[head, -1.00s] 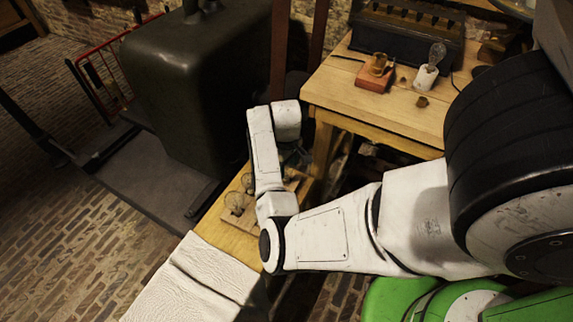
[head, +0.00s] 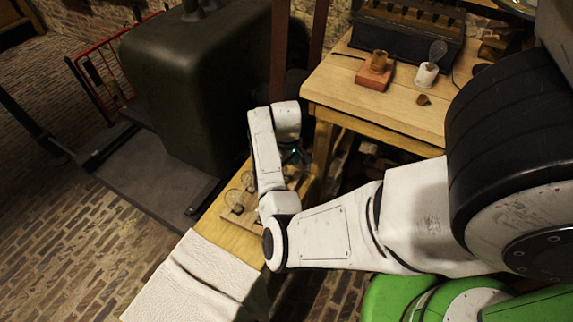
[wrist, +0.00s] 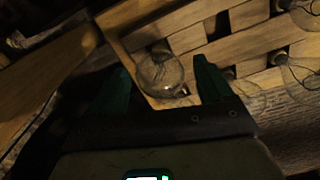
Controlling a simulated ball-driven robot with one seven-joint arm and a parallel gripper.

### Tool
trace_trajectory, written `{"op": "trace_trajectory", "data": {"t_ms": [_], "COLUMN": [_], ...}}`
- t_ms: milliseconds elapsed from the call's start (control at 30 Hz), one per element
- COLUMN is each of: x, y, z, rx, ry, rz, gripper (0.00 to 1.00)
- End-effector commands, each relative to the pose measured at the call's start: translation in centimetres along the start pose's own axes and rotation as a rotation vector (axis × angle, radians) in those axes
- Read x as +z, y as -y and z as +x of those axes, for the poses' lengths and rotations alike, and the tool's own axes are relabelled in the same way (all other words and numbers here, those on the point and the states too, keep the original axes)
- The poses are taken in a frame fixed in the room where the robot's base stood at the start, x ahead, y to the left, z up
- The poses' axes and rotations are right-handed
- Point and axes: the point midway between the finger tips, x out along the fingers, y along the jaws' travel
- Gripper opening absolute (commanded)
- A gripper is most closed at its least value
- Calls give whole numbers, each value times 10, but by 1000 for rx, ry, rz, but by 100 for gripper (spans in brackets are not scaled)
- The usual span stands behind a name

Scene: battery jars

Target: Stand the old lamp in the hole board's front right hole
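In the wrist view, my gripper (wrist: 165,84) is open, with its two dark green fingers spread apart. A clear round glass lamp (wrist: 162,76) shows between the fingertips, with a gap on each side. I cannot tell whether it is the old lamp, or whether it stands in a hole. It is by the corner of the wooden hole board (wrist: 195,42), which has dark holes. Two more lamps (wrist: 302,75) show at the right edge. In the head view, the hole board (head: 232,219) holds glass lamps (head: 236,199) at its left end; my arm hides its middle and my gripper.
A higher wooden bench (head: 345,97) at the right carries a red-brown block (head: 374,77) with a brass part and a glass lamp in a white holder (head: 426,75). A pale cloth (head: 195,280) covers the near end of the low bench. A large dark tank (head: 190,90) stands behind.

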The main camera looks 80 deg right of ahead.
Motion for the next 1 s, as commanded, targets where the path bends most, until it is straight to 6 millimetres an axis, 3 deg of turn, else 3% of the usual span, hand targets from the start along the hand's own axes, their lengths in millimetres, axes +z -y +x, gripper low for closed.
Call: {"op": "trace_trajectory", "data": {"t_ms": [367,800,1000], "x": [0,0,0], "y": [0,-1,0], "z": [-4,-80,-102], "rx": [1,2,0], "ry": [-1,-3,-1], "rz": [0,1,1], "gripper": [86,86,86]}}
